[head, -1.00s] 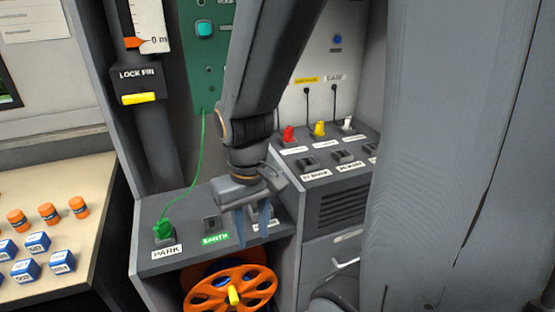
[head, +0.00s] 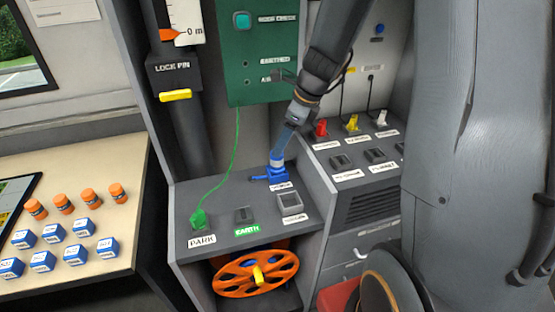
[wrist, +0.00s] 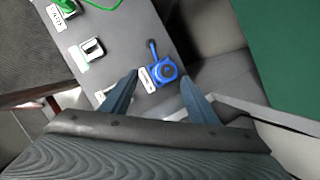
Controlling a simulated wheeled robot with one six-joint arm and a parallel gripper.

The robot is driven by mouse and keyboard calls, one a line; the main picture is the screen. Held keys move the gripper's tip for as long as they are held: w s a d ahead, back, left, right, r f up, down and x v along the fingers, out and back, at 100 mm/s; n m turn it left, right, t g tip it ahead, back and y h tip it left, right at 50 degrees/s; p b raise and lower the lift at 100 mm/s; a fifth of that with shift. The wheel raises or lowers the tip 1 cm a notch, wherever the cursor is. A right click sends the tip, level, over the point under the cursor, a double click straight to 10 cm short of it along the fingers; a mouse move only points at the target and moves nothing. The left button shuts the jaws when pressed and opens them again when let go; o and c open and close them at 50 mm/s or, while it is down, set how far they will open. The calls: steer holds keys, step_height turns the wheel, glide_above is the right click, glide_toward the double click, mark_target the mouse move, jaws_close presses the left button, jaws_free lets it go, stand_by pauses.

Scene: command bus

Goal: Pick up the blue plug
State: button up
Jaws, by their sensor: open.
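The blue plug (head: 272,175) sits at the back of the low grey shelf, behind a label, with a blue arm sticking out to its left.
A green plug (head: 198,218) with a green cable stands at the shelf's left, beside empty sockets (head: 243,214). Red (head: 321,128), yellow and white plugs stand on the higher panel to the right. A green panel (head: 262,50) rises behind. An orange wheel (head: 256,273) sits below.

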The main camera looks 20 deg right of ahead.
mark_target(277, 164)
steer(key=w+f, duration=0.1)
steer(key=f, duration=0.1)
steer(key=w+f+m, duration=0.1)
steer(key=f, duration=0.1)
steer(key=w+a+f+m, duration=0.1)
steer(key=f, duration=0.2)
steer(key=shift+a+f, duration=0.1)
steer(key=c, duration=1.3)
